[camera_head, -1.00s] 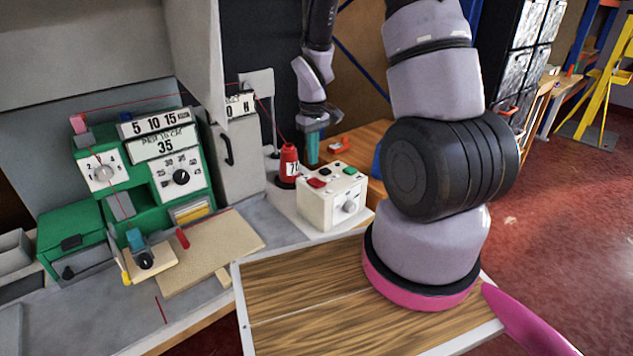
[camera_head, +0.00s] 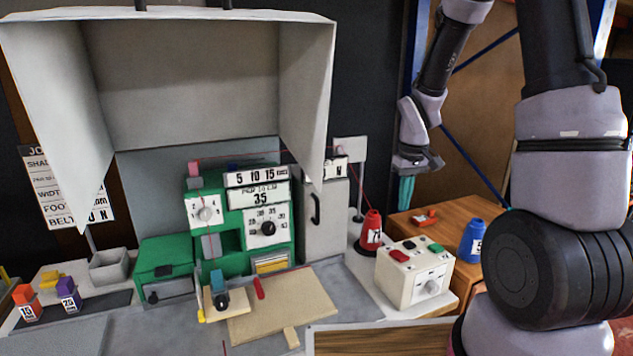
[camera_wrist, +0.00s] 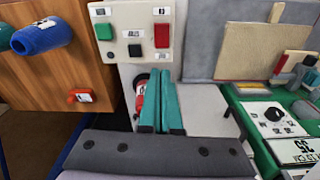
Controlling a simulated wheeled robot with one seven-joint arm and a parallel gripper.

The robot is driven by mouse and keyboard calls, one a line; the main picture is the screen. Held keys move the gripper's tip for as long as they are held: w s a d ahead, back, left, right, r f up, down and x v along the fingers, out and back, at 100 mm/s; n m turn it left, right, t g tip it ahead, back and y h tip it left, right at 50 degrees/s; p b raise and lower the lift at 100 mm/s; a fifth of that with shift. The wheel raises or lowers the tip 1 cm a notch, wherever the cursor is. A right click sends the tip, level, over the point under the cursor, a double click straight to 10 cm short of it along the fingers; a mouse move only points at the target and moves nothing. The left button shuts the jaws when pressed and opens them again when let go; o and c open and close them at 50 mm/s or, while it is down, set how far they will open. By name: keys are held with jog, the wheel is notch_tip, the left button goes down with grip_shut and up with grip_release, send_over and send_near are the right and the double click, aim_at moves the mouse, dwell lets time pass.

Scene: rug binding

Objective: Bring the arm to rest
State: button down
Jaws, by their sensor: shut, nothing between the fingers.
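My gripper (camera_head: 406,190) hangs from my arm at the right of the head view, teal fingers pointing down. It is above and behind the red cone of thread (camera_head: 371,232) and apart from the bench. In the wrist view my gripper (camera_wrist: 161,100) has its two teal fingers together, with nothing between them. The red cone (camera_wrist: 140,95) is partly hidden behind the fingers there. The white control box (camera_head: 414,272) with red and green buttons stands to the right of the cone; it also shows in the wrist view (camera_wrist: 150,10).
The green binding machine (camera_head: 240,215) stands under a grey hood (camera_head: 200,90). A grey cabinet (camera_head: 322,225) is beside it. A blue cone (camera_head: 473,241) and a small red item (camera_head: 424,217) are on the wooden cabinet (camera_head: 455,212).

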jog(key=s+r+m+t, duration=0.2)
jog(key=s+r, duration=0.3)
jog(key=r, duration=0.3)
jog(key=s+r+m+t+y, duration=0.1)
jog(key=s+r+m+t, duration=0.1)
jog(key=s+r, duration=0.4)
jog(key=s+a+r+m+t, duration=0.1)
jog(key=s+r, duration=0.5)
jog(key=r, duration=0.6)
jog(key=shift+s+m+t+y, duration=0.25)
jog(key=shift+m+t+y, duration=0.25)
jog(key=shift+m, duration=0.5)
jog(key=shift+r, duration=0.1)
